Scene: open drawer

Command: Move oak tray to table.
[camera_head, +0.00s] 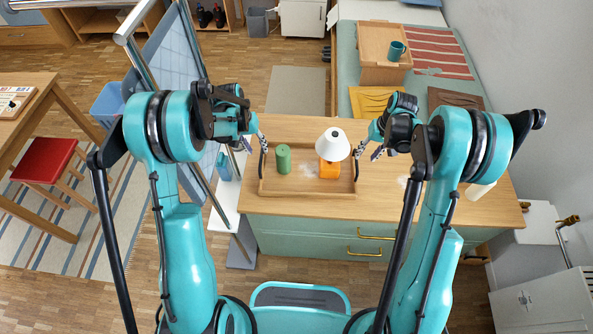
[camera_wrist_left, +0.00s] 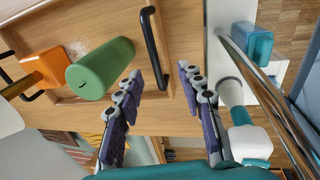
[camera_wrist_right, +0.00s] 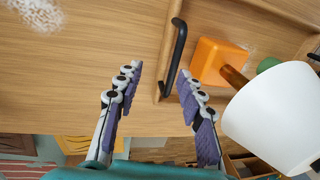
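The oak tray (camera_head: 307,189) sits on the wooden top of a green cabinet and has a black handle at each end. In it stand a green cylinder (camera_head: 284,159) and an orange-based lamp (camera_head: 329,168) with a white shade. My left gripper (camera_head: 255,142) is open at the left handle (camera_wrist_left: 153,48), which shows between its fingers in the left wrist view. My right gripper (camera_head: 368,151) is open at the right handle (camera_wrist_right: 174,55), also between its fingers in view. I cannot tell whether the fingers touch the handles.
A wooden table (camera_head: 40,88) stands at the far left, with a red stool (camera_head: 45,159) beside it. A metal-railed blue panel (camera_head: 172,62) stands between table and cabinet. A wooden box (camera_head: 377,47) with a teal mug is behind. The cabinet top (camera_head: 460,205) is mostly clear at right.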

